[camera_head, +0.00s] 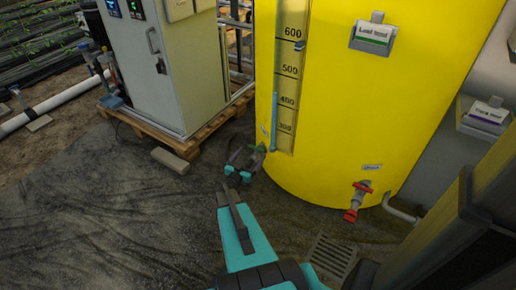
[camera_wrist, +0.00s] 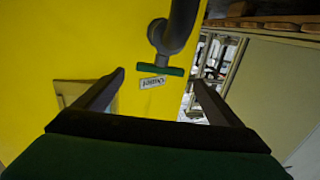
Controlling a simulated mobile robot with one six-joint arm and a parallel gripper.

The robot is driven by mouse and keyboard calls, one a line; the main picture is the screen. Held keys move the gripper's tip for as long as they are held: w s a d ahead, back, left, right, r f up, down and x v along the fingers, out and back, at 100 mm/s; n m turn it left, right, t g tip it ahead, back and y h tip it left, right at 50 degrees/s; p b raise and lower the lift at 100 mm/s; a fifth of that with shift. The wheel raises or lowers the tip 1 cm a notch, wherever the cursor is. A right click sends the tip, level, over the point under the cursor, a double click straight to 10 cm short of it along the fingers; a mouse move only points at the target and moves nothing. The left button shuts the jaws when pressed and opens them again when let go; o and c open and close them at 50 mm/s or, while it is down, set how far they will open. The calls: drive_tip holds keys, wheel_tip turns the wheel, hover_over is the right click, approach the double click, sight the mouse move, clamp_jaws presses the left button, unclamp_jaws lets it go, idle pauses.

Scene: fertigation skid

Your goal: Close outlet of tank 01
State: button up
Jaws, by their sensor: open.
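A large yellow tank (camera_head: 400,110) fills the middle of the head view. In the wrist view, a grey bent pipe (camera_wrist: 178,25) comes off the tank (camera_wrist: 90,35) and carries a green bar handle (camera_wrist: 160,70). A small white label (camera_wrist: 153,82) beside the handle appears upside down and is hard to read. My gripper (camera_head: 245,160) is low at the tank's left side. Its two fingers (camera_wrist: 158,77) are open, one on each side of the handle's line of sight; contact cannot be told. In the head view, the green handle (camera_head: 257,149) is small and partly hidden.
A red-handled valve (camera_head: 357,202) sits low on the tank's front, under a small label (camera_head: 372,167). A grey cabinet (camera_head: 165,70) stands on a wooden pallet (camera_head: 190,140) to the left. A floor grate (camera_head: 332,257) lies at front right. The dark floor at left is mostly clear.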

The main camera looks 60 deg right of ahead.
sight(256, 148)
drive_tip(key=shift+w+d+b, duration=0.2)
drive_tip(key=shift+d+b, duration=0.15)
drive_tip(key=shift+d, duration=1.3)
drive_tip(key=shift+w+d+b, duration=0.15)
drive_tip(key=shift+d+b, duration=0.15)
drive_tip(key=shift+d, duration=1.35)
drive_tip(key=shift+c, duration=0.3)
drive_tip(key=shift+r, duration=0.1)
drive_tip(key=c, duration=1)
